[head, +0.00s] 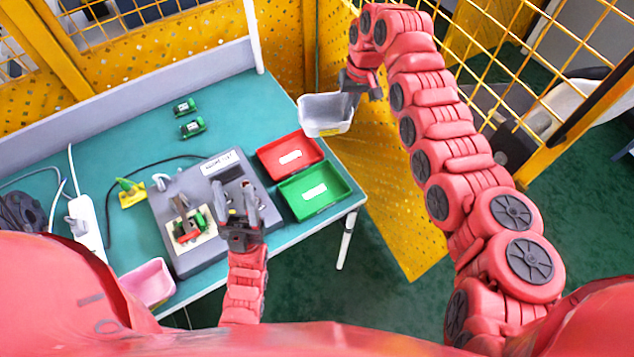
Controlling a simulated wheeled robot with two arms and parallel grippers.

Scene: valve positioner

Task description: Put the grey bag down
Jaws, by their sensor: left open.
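A light grey open-topped bin (325,116) is at the table's far right corner, partly past the edge. It looks like a rigid tub, and I see no other grey bag. My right gripper (353,92) is at the bin's right rim and appears shut on it; its fingertips are hard to make out. The bin looks held up, but its height over the table is unclear. My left gripper (233,190) is open and empty, over the right part of a grey test box (200,245).
A red tray (270,150) and a green tray (300,208) sit on the teal table (120,130) near its right edge. Two green cylinders (192,128) lie at the back. A pink bin (150,284) is front left. Yellow mesh fencing (490,40) stands behind and right.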

